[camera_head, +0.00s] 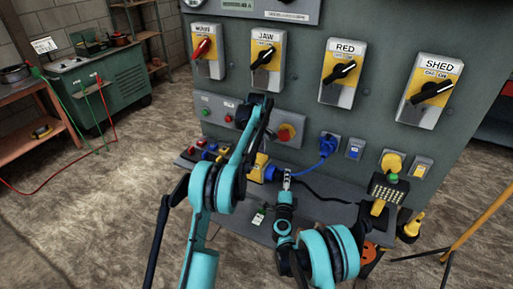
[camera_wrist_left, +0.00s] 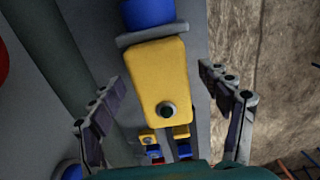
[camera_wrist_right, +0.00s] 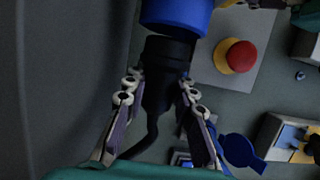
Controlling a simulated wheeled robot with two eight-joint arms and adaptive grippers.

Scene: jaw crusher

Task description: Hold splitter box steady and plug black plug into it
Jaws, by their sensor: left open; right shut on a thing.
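The yellow splitter box (camera_head: 258,168) sits on the grey shelf under the panel, with a blue socket (camera_head: 272,173) facing right. In the left wrist view the yellow box (camera_wrist_left: 160,70) lies between the spread fingers of my left gripper (camera_wrist_left: 160,75), with gaps on both sides. My right gripper (camera_wrist_right: 160,80) is shut on the black plug (camera_wrist_right: 168,55). The plug's front is against or just at the blue socket (camera_wrist_right: 176,14), lined up with it; I cannot tell whether it is inside. A black cable (camera_head: 325,195) trails over the shelf.
A blue plug (camera_head: 328,143) with a blue cable is in the panel behind. Coloured plugs (camera_head: 212,150) lie left on the shelf (camera_head: 240,222).

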